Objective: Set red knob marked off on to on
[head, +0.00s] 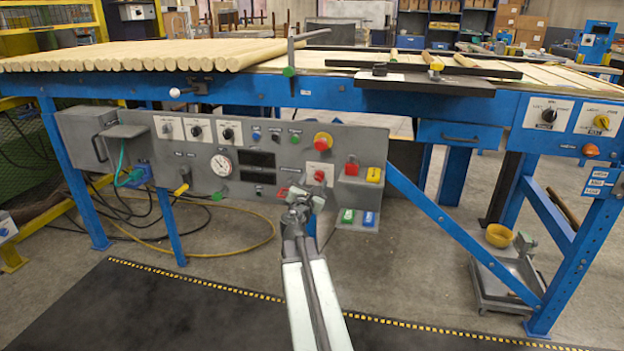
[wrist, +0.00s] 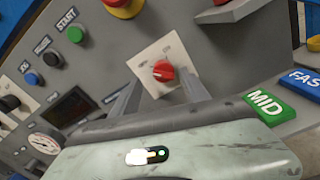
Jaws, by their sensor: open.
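The red knob (head: 319,176) sits on a pale square plate on the grey control panel, below the large red mushroom button. In the wrist view the red knob (wrist: 163,71) shows near the middle, on its white plate with small lettering too blurred to read. I cannot tell which mark it points at. My gripper (head: 303,200) is in front of the panel, just below and left of the knob. In the wrist view my gripper (wrist: 161,93) is open, one finger either side below the knob. Nothing is between the fingers, and no contact with the knob shows.
A red mushroom button on a yellow ring (head: 322,142) is directly above. Red (head: 351,168) and yellow (head: 373,174) push blocks stand close right. A gauge (head: 221,165) is left.

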